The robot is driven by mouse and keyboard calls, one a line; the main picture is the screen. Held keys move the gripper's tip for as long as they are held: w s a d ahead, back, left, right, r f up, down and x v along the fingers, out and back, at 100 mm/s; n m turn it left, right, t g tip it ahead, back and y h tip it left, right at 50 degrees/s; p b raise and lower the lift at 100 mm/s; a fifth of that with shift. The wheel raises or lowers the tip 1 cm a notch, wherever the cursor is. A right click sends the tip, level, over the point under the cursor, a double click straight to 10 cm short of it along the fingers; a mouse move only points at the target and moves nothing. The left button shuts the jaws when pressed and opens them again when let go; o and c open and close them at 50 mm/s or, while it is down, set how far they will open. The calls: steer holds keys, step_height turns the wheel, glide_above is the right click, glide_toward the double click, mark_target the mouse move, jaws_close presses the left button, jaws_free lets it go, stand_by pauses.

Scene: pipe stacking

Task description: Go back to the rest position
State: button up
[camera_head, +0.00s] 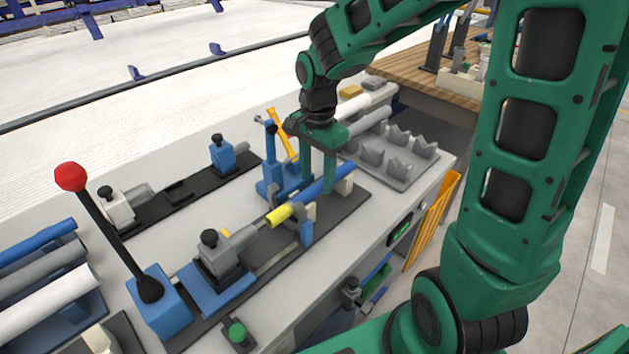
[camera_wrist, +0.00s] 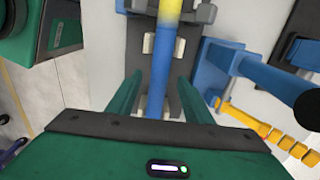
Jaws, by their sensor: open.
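My gripper (camera_head: 329,172) is open, with its two green fingers pointing down at the blue pipe (camera_head: 340,182). The wrist view also shows my gripper (camera_wrist: 153,95), with the blue pipe (camera_wrist: 161,65) running between the spread fingers. I cannot tell whether either finger touches the pipe. The pipe lies along a dark fixture base on the bench, resting on small pale blocks (camera_head: 345,185). Its near end meets a yellow piece (camera_head: 280,215) beside a grey clamp (camera_head: 222,252).
A lever with a red knob (camera_head: 71,177) stands at the left front. A blue clamp with an upright handle (camera_head: 272,170) stands close to my gripper. A grey tray of V-shaped holders (camera_head: 398,158) lies to the right. Several pipes lie in a rack (camera_head: 75,318) at the left.

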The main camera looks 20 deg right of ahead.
step_height(320, 180, up, 9)
steer(key=s+d+f+n, duration=0.1)
steer(key=s+d+n, duration=0.2)
steer(key=s+d, duration=0.5)
steer(key=s+d+f+n, duration=0.2)
steer(key=s+d+n, duration=0.2)
steer(key=s+d, duration=0.5)
steer(key=s, duration=0.6)
steer(key=shift+s+f, duration=0.15)
steer(key=shift+w+f, duration=0.25)
steer(key=shift+w, duration=0.4)
